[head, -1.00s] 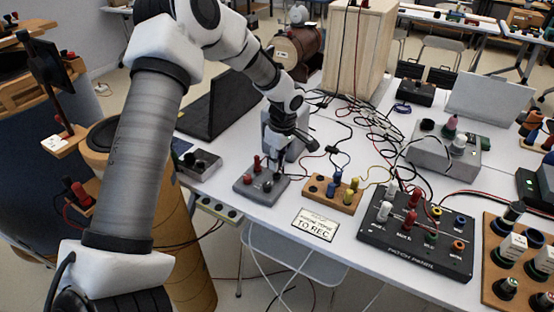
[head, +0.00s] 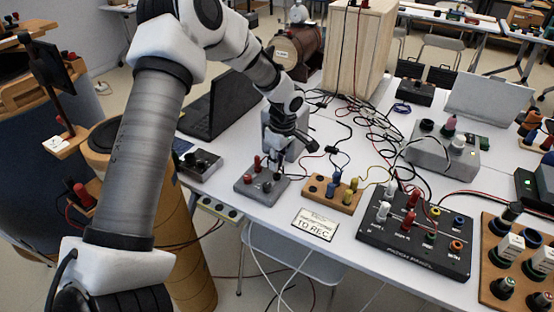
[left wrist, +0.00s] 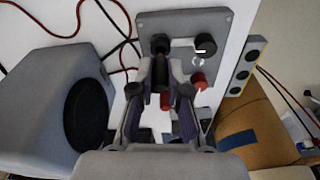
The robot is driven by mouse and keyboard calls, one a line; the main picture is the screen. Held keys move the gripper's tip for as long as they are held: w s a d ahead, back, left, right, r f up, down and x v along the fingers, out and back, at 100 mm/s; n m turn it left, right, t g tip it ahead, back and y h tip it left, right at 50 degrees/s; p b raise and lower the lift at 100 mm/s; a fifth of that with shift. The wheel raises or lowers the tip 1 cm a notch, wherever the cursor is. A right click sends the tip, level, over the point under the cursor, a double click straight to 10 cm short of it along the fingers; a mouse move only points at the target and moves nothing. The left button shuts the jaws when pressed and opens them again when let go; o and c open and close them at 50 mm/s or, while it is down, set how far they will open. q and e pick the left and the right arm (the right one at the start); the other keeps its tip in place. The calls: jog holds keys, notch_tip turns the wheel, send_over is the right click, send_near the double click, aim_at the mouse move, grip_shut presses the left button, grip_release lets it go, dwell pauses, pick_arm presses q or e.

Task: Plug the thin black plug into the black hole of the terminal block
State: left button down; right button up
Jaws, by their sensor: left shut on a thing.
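The grey terminal block (head: 247,188) sits near the table's front edge in the head view, with red and black posts on top. It also shows at the top of the left wrist view (left wrist: 184,22), with two black posts and a red one. My left gripper (head: 273,172) is low over this block. In the left wrist view the gripper (left wrist: 161,88) is shut on a thin black plug (left wrist: 161,70). The plug's far end is close to the left black post (left wrist: 160,43); I cannot tell whether it is inside the hole. My right gripper is not in view.
An orange block (head: 345,205) with yellow and blue plugs, a label plate (head: 314,224) and a black panel (head: 399,247) lie to the right. A grey speaker (left wrist: 40,105) stands close left in the wrist view. Loose cables (head: 345,115) cross the table behind.

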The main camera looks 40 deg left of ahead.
pick_arm(q)
jog(key=shift+f+b, duration=0.5)
jog(key=shift+f, duration=0.35)
dwell(0.3)
jog(key=c, duration=1.1)
grip_release()
jog(key=shift+o, duration=0.2)
jog(key=shift+r+p, duration=3.3)
jog(key=shift+r, duration=0.5)
jog(key=shift+f, duration=0.1)
